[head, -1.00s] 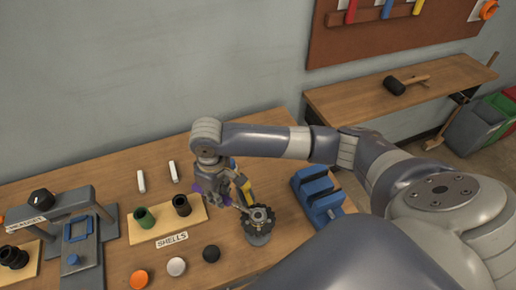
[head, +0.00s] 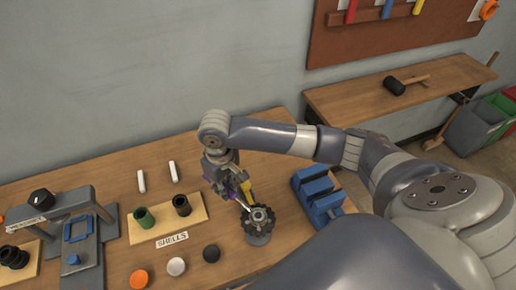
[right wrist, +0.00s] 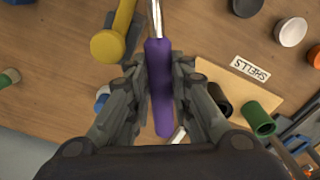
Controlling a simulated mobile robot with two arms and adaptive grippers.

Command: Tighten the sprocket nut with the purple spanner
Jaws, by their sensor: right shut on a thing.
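My right gripper (head: 234,186) is shut on the purple handle of the spanner (right wrist: 160,90), which lies between its fingers in the right wrist view. The spanner's metal shaft (right wrist: 154,18) runs out of the top of that view. In the head view the shaft (head: 244,206) points to the dark toothed sprocket (head: 258,232), which sits on a stand on the bench with a light metal nut (head: 260,214) at its centre. The spanner's head is at or close to the nut; I cannot tell whether it is seated. My left gripper is not in view.
A yellow-handled thing (right wrist: 112,38) is close beside the spanner. A blue block fixture (head: 318,196) stands right of the sprocket. A shells board (head: 168,220) with green and black cups, and several round caps (head: 176,267), lie to the left.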

